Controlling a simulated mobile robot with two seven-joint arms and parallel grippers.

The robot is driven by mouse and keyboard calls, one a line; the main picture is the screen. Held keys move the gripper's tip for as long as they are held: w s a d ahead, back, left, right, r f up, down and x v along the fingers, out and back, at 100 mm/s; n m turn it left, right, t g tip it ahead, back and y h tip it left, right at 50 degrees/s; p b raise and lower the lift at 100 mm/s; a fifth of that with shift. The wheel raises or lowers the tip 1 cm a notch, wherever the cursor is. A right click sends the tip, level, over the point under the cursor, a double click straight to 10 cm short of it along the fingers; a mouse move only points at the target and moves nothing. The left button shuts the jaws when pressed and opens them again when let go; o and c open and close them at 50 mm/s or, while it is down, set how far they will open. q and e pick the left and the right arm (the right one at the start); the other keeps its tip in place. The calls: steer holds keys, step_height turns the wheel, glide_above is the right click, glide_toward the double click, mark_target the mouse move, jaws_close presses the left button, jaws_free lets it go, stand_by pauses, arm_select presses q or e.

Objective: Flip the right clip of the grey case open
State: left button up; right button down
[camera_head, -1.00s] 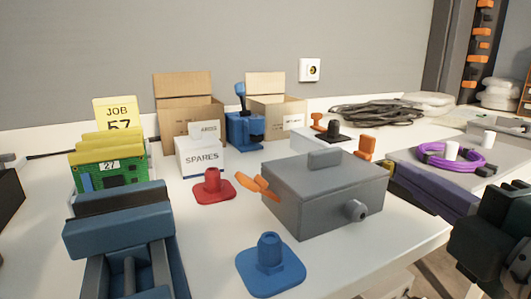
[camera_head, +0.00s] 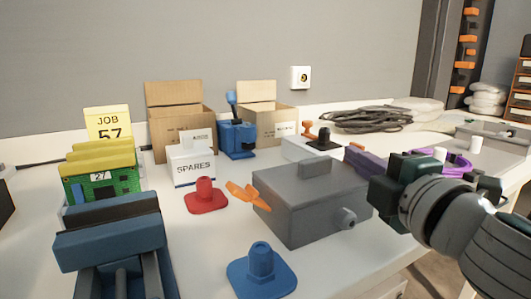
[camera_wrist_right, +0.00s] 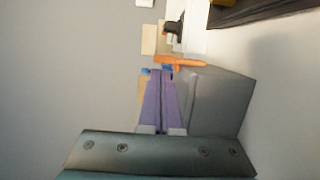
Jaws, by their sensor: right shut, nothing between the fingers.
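The grey case (camera_head: 310,203) stands on the white table with its lid down; its grey side fills the right of the wrist view (camera_wrist_right: 220,100). The left orange clip (camera_head: 247,196) sticks out from the case's left side. My right gripper (camera_head: 356,158) is shut and empty, with purple fingers beside the case's right side. Its fingers also show in the wrist view (camera_wrist_right: 160,74). I cannot tell whether they touch the clip. My left gripper is out of view.
A blue knob on a base (camera_head: 261,272) stands in front of the case, and a red one (camera_head: 206,197) to its left. The SPARES box (camera_head: 191,167) and open cartons (camera_head: 182,132) are behind.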

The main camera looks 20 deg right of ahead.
steer(key=shift+w, duration=0.2)
stand_by(0.3)
steer(key=shift+d+r+m+p, duration=0.15)
steer(key=shift+d+m+p, duration=0.05)
steer(key=shift+m+p, duration=0.15)
